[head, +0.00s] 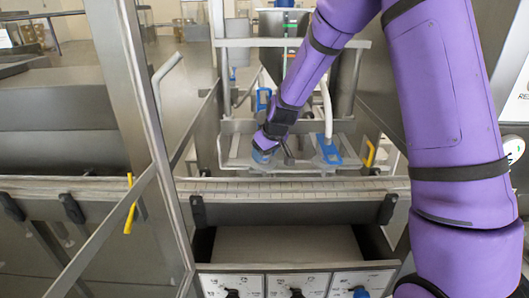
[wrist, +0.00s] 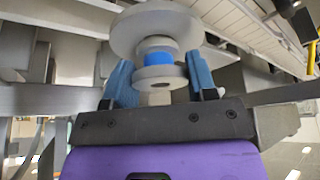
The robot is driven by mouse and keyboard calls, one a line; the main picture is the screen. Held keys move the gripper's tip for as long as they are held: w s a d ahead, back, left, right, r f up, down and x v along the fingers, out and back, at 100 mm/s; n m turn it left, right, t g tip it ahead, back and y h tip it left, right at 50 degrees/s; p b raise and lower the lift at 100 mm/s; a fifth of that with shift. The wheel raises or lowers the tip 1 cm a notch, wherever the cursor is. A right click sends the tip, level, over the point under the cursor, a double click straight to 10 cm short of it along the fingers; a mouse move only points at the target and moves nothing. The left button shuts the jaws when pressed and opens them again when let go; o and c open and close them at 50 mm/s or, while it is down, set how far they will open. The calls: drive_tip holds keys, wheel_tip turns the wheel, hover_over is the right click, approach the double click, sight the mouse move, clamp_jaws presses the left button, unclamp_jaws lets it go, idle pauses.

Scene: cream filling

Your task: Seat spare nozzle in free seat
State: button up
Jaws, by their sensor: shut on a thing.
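My gripper (head: 264,154) is at the metal tray-like frame (head: 235,160) in the middle of the head view, at its left part. In the wrist view its two blue-padded fingers (wrist: 160,82) are shut on the spare nozzle (wrist: 155,33), a grey spool-shaped piece with round flanges and a blue band. The wide flange points away from my gripper. In the head view the nozzle is hidden or too small to make out. A blue fitting (head: 328,150) with a white hose sits in the frame to the right of my gripper. I cannot make out the free seat clearly.
A slatted conveyor (head: 290,187) runs across in front of the frame. A yellow handle (head: 369,152) stands at the frame's right and another yellow handle (head: 130,215) at the left. Metal posts rise at the left. A control panel with dials (head: 297,284) is below.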

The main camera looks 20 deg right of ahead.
drive_tip(key=o, duration=1.4)
drive_tip(key=shift+o, duration=0.2)
drive_tip(key=shift+r, duration=3.55)
